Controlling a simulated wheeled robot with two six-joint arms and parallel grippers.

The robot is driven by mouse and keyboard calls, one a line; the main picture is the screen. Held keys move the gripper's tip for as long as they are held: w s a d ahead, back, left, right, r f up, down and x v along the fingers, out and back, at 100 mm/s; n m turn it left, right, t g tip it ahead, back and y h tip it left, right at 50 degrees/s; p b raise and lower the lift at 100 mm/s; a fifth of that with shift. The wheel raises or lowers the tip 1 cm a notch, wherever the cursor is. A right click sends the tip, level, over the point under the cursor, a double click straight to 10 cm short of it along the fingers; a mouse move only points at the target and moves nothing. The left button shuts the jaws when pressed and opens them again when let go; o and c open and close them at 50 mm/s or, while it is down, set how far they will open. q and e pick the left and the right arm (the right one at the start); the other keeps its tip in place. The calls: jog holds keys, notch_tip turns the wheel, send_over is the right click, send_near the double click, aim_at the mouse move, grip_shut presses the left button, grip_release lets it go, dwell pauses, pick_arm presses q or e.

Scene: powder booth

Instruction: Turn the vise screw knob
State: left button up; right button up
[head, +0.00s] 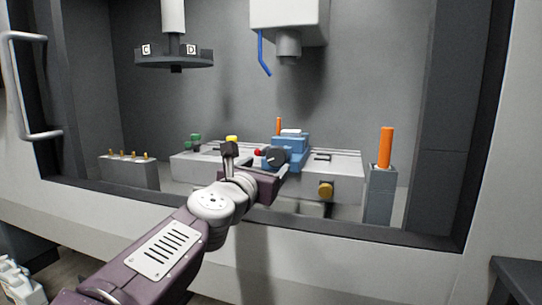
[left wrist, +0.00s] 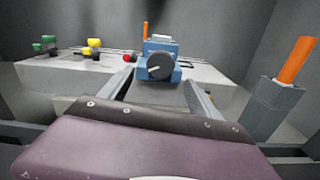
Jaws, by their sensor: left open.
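The blue vise (head: 291,148) sits on a light grey table inside the booth, with its round black screw knob (head: 275,157) facing me. In the left wrist view the knob (left wrist: 159,66) is at the upper middle, on the front of the blue vise (left wrist: 160,48). My left gripper (head: 272,177) is just in front of and below the knob in the head view. In the left wrist view its two fingers (left wrist: 158,92) are spread, with the knob beyond them, seen between their tips. I cannot tell whether they touch it. My right gripper is not in view.
An orange-handled item (head: 385,148) stands in a grey block at the right. Green (head: 195,138), yellow (head: 232,139) and red (head: 257,153) knobs are left of the vise. A spindle head with a blue nozzle (head: 264,53) hangs above. The booth's dark front sill (head: 340,229) runs below.

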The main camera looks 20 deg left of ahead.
aim_at(275, 157)
pick_arm(q)
jog(key=w, duration=0.8)
jog(key=shift+w+d+p, duration=0.1)
jog(key=shift+d+p, duration=0.1)
jog(key=shift+p, duration=0.1)
jog(key=c, duration=1.4)
jog(key=m, duration=0.6)
jog(key=shift+a+m, duration=0.1)
jog(key=shift+m, duration=0.3)
jog(key=m, duration=0.6)
jog(key=shift+a, duration=0.1)
jog(key=m, duration=0.6)
jog(key=shift+r+m+b, duration=0.1)
jog(key=shift+m+b, duration=0.2)
jog(key=shift+b, duration=0.1)
jog(key=m, duration=0.6)
jog(key=shift+b, duration=0.35)
jog(key=shift+r+m, duration=0.1)
jog(key=shift+m, duration=0.2)
